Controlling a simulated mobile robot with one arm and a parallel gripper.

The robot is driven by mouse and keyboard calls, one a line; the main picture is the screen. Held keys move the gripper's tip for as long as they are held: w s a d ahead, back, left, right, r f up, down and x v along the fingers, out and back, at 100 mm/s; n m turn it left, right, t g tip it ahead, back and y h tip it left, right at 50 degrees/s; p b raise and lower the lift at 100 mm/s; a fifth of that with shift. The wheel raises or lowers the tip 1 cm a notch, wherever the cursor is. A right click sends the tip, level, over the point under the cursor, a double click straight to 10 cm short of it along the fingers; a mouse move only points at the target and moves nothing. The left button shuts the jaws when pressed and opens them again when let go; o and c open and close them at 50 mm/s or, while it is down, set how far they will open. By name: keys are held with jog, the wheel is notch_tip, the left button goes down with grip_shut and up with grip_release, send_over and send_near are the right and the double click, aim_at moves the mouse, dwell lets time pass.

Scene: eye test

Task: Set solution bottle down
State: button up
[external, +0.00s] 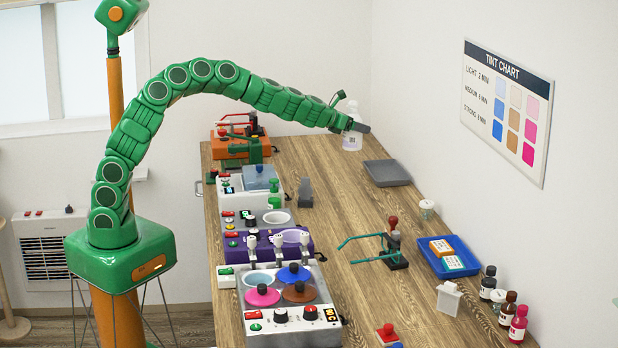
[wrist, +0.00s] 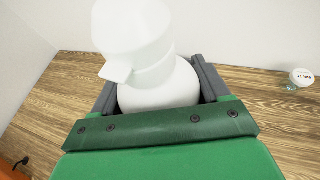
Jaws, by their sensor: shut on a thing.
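The solution bottle (external: 352,141) is white with a pale, translucent look and a label. It is upright at the far end of the workbench (external: 330,200). My gripper (external: 356,126) is around its upper part. In the wrist view the white bottle (wrist: 150,60), with a spout-like cap, sits between the grey fingers of my gripper (wrist: 158,92), one on each side. The bottle's base is hidden there. In the external view its bottom is at or close to the bench top; I cannot tell whether it touches.
A grey tray (external: 387,173) lies just right of the bottle. Machines, including an orange one (external: 235,149), line the bench's left side. A small jar (external: 427,209), a green-armed stand (external: 392,250) and a blue tray (external: 460,270) are nearer. Bare wood lies between.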

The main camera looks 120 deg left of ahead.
notch_tip(320, 180, up, 2)
jog(key=shift+s+r, duration=0.1)
jog(key=shift+r, duration=0.35)
jog(key=w+d+m+t+h, duration=0.4)
jog(key=w+d+m+h, duration=0.2)
jog(key=d, duration=0.3)
jog(key=w+d+m+t+h, duration=0.45)
jog(key=w+d+m, duration=0.2)
jog(key=d, duration=0.25)
jog(key=d+m+g+h, duration=0.1)
jog(key=d+m+h, duration=0.4)
jog(key=d, duration=0.4)
jog(key=shift+n+h, duration=0.45)
jog(key=shift+n, duration=0.1)
jog(key=shift+w+a+f, duration=1.6)
jog(key=shift+w+f, duration=0.05)
jog(key=shift+f, duration=1.35)
jog(key=shift+w+a+f, duration=1.6)
jog(key=shift+f, duration=1.45)
jog(key=shift+w+a+f, duration=1.6)
jog(key=shift+w+f, duration=0.05)
jog(key=shift+f, duration=1.35)
